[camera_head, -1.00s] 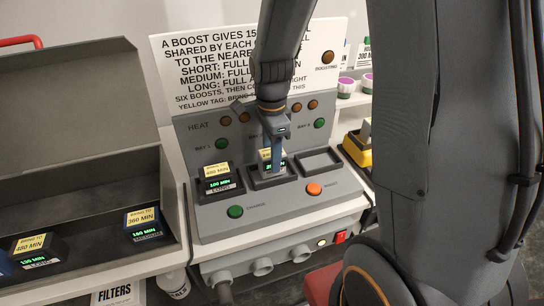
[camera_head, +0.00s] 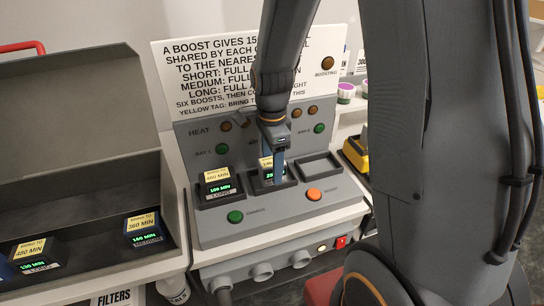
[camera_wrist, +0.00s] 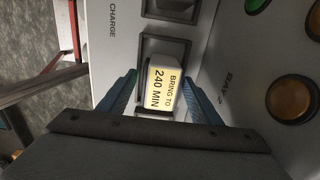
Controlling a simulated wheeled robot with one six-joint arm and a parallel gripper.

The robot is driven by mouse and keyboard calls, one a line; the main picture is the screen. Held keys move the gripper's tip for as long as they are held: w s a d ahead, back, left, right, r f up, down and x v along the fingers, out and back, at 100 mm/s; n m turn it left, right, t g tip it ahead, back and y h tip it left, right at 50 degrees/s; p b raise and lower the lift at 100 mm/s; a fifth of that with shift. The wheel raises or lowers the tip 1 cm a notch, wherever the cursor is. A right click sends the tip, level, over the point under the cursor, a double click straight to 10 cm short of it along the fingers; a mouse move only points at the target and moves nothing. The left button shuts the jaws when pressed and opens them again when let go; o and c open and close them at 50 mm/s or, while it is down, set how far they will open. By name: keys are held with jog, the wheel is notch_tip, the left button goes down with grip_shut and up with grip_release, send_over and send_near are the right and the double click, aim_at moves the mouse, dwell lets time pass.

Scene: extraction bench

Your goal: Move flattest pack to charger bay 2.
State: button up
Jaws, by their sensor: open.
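A pack with a yellow "bring to 240 min" tag (camera_wrist: 165,88) stands in the middle bay, bay 2; it also shows in the head view (camera_head: 266,164), its green display partly hidden by a finger. My gripper (camera_wrist: 160,80) is open, with one blue finger on either side of this pack; contact cannot be told. A LONG pack (camera_head: 218,182), tagged 480 min and reading 100 min, sits in bay 1. The right bay (camera_head: 318,166) is empty. In the open case (camera_head: 90,212) lie a LONG pack (camera_head: 33,252) reading 130 min and a MEDIUM pack (camera_head: 144,228) reading 160 min.
The grey charger (camera_head: 260,222) has a green charge button (camera_head: 235,217) and an orange boost button (camera_head: 314,195). A rule sign (camera_head: 215,75) stands behind it. A yellow object (camera_head: 355,155) lies to its right. Another pack is cut off at the left edge.

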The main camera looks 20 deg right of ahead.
notch_tip(320, 180, up, 11)
jog(key=b, duration=0.3)
jog(key=shift+s+f+n+t, duration=0.25)
jog(key=shift+s+f+n, duration=1.2)
jog(key=shift+n, duration=1.55)
jog(key=shift+s+f+n+t, duration=0.2)
jog(key=shift+s+f+n, duration=1.25)
jog(key=shift+n, duration=1.55)
jog(key=shift+s+f+n+t, duration=0.25)
jog(key=shift+s+f+n, duration=1.2)
jog(key=shift+n, duration=1.55)
jog(key=shift+s+r, duration=0.3)
jog(key=shift+r, duration=0.05)
jog(key=shift+f, duration=0.1)
